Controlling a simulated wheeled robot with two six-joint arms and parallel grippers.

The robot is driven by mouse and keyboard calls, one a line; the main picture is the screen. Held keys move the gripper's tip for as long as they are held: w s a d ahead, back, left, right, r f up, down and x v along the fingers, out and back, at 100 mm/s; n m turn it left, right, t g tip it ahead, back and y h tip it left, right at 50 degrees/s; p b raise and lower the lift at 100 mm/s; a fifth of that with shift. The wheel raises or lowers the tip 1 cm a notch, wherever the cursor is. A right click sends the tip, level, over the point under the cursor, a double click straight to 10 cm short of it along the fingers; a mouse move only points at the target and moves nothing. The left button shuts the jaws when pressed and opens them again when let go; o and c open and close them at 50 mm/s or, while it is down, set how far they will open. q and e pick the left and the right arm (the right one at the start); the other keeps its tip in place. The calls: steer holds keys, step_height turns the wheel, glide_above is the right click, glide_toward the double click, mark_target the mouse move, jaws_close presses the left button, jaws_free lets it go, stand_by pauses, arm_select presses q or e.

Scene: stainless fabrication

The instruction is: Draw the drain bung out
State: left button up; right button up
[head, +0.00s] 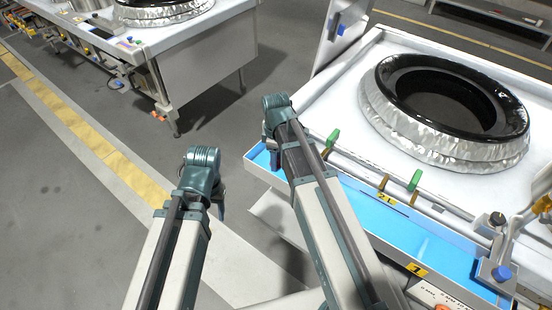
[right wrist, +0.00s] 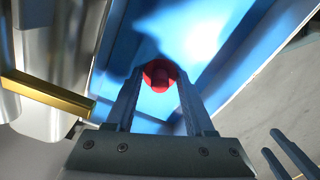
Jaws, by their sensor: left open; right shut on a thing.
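The drain bung (right wrist: 160,74) is red and round, and shows in the right wrist view between my right gripper's fingertips. My right gripper (right wrist: 158,82) is shut on it, over the blue trough (right wrist: 118,55). I cannot tell whether the bung sits in its hole or clear of it. In the head view the trough (head: 420,236) runs along the worktop's front edge; the bung and right fingers are hidden behind my right wrist at its left end. My left gripper (right wrist: 288,152) shows two fingers apart and empty in the right wrist view, outside the trough.
A white worktop (head: 345,95) carries a large black-rimmed, foil-sided ring (head: 450,150). Green-handled valves (head: 415,180) stand along its front edge above the trough. A brass bar (right wrist: 45,93) is left of my right gripper. Another bench (head: 200,60) stands behind; the floor at left is clear.

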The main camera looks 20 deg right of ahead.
jaws_close()
steer(key=shift+r, duration=0.1)
steer(key=shift+r+p, duration=1.1)
steer(key=shift+p, duration=0.1)
steer(key=shift+r+p, duration=2)
